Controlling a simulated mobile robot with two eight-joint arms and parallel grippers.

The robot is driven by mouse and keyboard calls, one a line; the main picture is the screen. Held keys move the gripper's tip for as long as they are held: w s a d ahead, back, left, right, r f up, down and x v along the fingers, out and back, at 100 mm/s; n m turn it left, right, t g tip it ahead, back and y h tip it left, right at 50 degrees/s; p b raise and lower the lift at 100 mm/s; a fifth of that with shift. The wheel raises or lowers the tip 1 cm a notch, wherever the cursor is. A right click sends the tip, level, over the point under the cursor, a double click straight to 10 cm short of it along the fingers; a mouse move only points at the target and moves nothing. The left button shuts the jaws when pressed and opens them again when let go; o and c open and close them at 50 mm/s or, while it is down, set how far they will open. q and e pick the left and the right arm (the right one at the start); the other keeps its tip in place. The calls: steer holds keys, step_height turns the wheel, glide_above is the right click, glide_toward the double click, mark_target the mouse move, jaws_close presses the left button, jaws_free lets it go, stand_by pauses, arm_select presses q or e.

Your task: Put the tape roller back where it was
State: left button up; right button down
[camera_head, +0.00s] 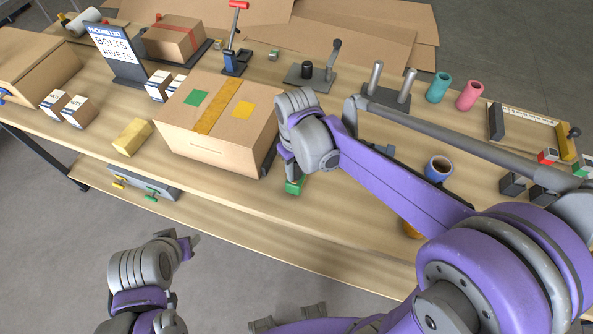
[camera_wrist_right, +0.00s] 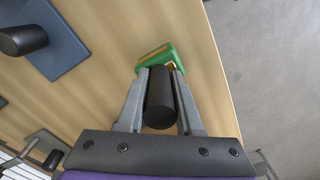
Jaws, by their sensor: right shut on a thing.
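The tape roller (camera_wrist_right: 158,85) has a black handle and a green head with a bit of orange. My right gripper (camera_wrist_right: 160,95) is shut on the black handle. In the head view the green head (camera_head: 294,187) shows below my right wrist, by the table's front edge; the wrist hides the handle. A blue plate with a black peg (camera_wrist_right: 45,45) lies at the upper left of the wrist view, apart from the roller. My left gripper (camera_head: 188,242) is off the table's front; its finger gap is unclear.
A taped cardboard box (camera_head: 220,120) stands left of my right gripper. A yellow block (camera_head: 132,137) lies further left. A blue cup (camera_head: 439,167) and a metal two-post stand (camera_head: 388,95) are to the right. My right arm covers part of the table.

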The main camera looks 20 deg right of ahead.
steer(key=shift+f, duration=0.5)
steer(key=shift+f, duration=0.1)
steer(key=shift+f, duration=0.15)
steer(key=c, duration=0.6)
jaws_free()
steer(key=shift+o, duration=0.2)
